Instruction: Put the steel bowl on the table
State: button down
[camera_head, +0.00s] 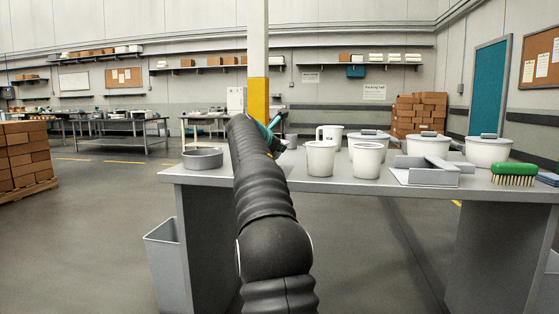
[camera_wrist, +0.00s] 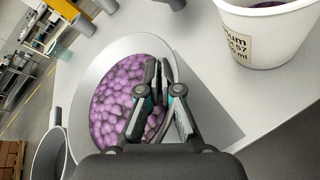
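In the wrist view, the steel bowl (camera_wrist: 91,77) is a wide silver bowl holding many purple round candies (camera_wrist: 112,112). My gripper (camera_wrist: 158,68) is at its right side, with its two fingers close together and seemingly closed on the rim. In the head view, my arm hides the fingertips and any bowl they hold; only a teal part of my gripper shows past the arm. The grey table (camera_head: 308,183) lies below. I cannot tell whether the bowl touches it.
A round grey dish (camera_head: 203,159) stands near the table's left end. White cups (camera_head: 321,159), lidded white tubs (camera_head: 488,151), a grey tray (camera_head: 432,179) and a green brush (camera_head: 514,170) stand to the right. A grey bin (camera_head: 165,262) is on the floor at left.

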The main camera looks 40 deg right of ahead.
jog(key=shift+f+b, duration=1)
jog(key=shift+f, duration=0.85)
jog(key=shift+f, duration=0.15)
jog(key=c, duration=1.3)
grip_release()
jog(key=v, duration=1.2)
